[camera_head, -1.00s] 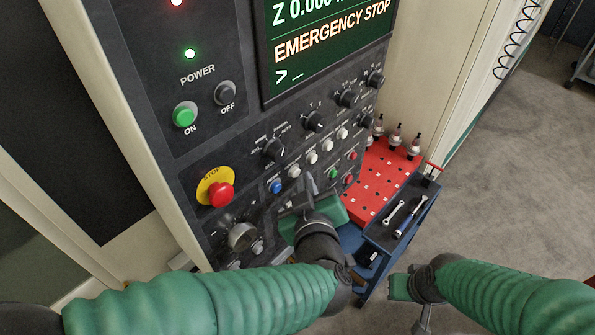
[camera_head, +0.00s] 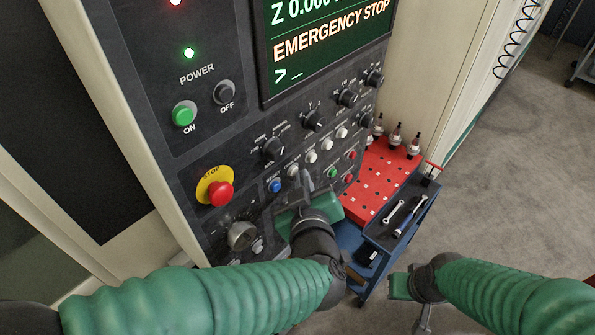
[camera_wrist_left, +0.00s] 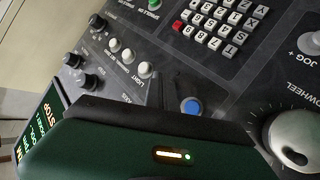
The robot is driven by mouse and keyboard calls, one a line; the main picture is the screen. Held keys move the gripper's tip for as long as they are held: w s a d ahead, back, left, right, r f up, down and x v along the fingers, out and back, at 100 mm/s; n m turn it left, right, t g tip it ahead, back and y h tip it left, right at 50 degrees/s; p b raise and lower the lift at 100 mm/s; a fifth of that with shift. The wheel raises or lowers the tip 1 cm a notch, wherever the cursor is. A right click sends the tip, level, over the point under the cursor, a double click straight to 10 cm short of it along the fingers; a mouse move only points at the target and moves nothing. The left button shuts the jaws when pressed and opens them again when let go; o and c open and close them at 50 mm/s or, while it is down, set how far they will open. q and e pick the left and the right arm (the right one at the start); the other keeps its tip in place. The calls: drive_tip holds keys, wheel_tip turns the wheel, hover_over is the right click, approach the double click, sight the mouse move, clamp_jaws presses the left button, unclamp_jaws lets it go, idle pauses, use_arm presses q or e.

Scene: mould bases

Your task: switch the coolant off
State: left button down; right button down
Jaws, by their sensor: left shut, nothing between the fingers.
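The machine's control panel (camera_head: 235,130) is dark, with a row of a blue button (camera_head: 275,186) and several white buttons (camera_head: 311,157). I cannot read a coolant label in either view. My left gripper (camera_head: 307,181) is shut and empty, its tips in front of the panel just below the white buttons. In the left wrist view the fingertips (camera_wrist_left: 161,90) show between the blue button (camera_wrist_left: 191,106) and the nearest white button (camera_wrist_left: 145,70); contact cannot be told. The gripper hides some lower controls. My right gripper (camera_head: 424,318) is low at the bottom edge, away from the panel.
A red and yellow stop button (camera_head: 220,194), black knobs (camera_head: 274,150) and a handwheel (camera_head: 241,237) surround the buttons. The screen (camera_head: 325,45) reads EMERGENCY STOP. A blue cart (camera_head: 410,220) with a red tool rack (camera_head: 378,185) stands right of the panel.

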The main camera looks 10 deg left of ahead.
use_arm(q)
drive_tip(key=shift+d, duration=0.1)
drive_tip(key=shift+s+d+p, duration=0.4)
drive_tip(key=shift+s+d, duration=0.05)
drive_tip(key=shift+d, duration=0.05)
drive_tip(key=shift+d, duration=0.1)
drive_tip(key=s+d+p, duration=0.1)
drive_tip(key=d, duration=0.1)
drive_tip(key=s+d, duration=0.2)
drive_tip(key=shift+p, duration=0.35)
drive_tip(key=shift+a, duration=0.1)
idle(0.4)
